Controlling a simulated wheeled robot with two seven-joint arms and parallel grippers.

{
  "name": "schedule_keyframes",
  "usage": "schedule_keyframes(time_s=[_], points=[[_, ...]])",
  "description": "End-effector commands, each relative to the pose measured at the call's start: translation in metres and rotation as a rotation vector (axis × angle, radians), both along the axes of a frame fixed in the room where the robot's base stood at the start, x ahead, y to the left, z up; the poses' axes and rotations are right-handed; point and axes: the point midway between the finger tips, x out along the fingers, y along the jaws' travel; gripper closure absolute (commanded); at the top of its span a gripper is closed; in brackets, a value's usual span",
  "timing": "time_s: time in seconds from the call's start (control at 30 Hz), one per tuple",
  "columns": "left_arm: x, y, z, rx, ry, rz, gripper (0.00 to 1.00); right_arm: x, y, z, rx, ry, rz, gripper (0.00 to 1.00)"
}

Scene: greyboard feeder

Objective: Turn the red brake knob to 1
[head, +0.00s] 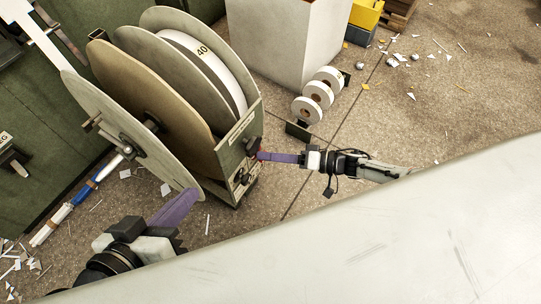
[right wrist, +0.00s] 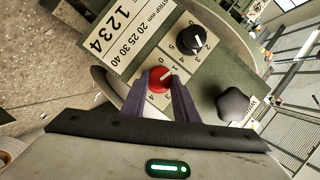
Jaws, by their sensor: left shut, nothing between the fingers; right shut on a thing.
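The red brake knob (right wrist: 157,80) sits on the feeder's green panel in the right wrist view, with small numerals around it. Its white pointer line slants up and right, roughly towards the 1. My right gripper (right wrist: 161,88) has its purple fingers on either side of the knob, shut on it. In the head view this gripper (head: 261,156) reaches the panel's front from the right, and its fingers mostly hide the knob. My left gripper (head: 188,194) is shut and empty at lower left, in front of the grey reel disc.
A black pointer knob (right wrist: 196,40) and a black lobed knob (right wrist: 234,104) are close by on the panel. A printed number plate (right wrist: 115,45) lies beside them. Large reel discs (head: 150,95) stand left of the panel. White rolls (head: 318,94) and scraps lie on the floor.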

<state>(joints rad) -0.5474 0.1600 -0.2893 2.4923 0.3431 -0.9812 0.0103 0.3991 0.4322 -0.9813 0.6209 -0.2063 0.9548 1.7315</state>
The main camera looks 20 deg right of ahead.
Motion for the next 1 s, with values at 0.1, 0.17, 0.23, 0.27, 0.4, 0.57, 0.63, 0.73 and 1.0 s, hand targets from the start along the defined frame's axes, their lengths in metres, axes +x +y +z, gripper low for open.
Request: schedule_keyframes(time_s=[0.1,0.17,0.23,0.27,0.4,0.57,0.63,0.73,1.0], points=[[-0.0002,-0.0004,0.0005,-0.001,-0.001,0.000,1.00,-0.0006,-0.0002,-0.0009,0.012,0.012,0.000,0.95],[-0.0004,-0.0004,0.0006,-0.002,-0.001,-0.001,1.00,-0.0007,-0.0002,-0.0009,0.014,0.014,0.000,0.95],[-0.0004,-0.0005,0.0006,-0.002,-0.001,-0.001,1.00,-0.0007,-0.0001,-0.0007,0.017,0.014,0.001,0.95],[-0.0004,-0.0006,0.0006,-0.002,-0.001,-0.001,1.00,-0.0008,0.0000,-0.0008,0.017,0.015,0.001,0.95],[-0.0005,-0.0006,0.0007,-0.002,-0.001,-0.001,1.00,-0.0009,0.0000,-0.0008,0.017,0.014,0.001,0.95],[-0.0005,-0.0006,0.0007,-0.002,-0.001,-0.001,1.00,-0.0010,0.0001,-0.0009,0.016,0.013,0.002,0.65],[-0.0006,-0.0006,0.0006,-0.002,-0.001,-0.001,1.00,-0.0010,0.0001,-0.0009,0.016,0.013,0.002,0.54],[-0.0007,-0.0006,0.0007,-0.002,-0.001,-0.001,1.00,-0.0007,0.0000,-0.0007,0.015,0.013,0.000,0.54],[-0.0005,0.0000,0.0027,0.001,-0.001,-0.001,1.00,-0.0034,-0.0052,0.0011,0.014,0.014,0.000,0.54]])
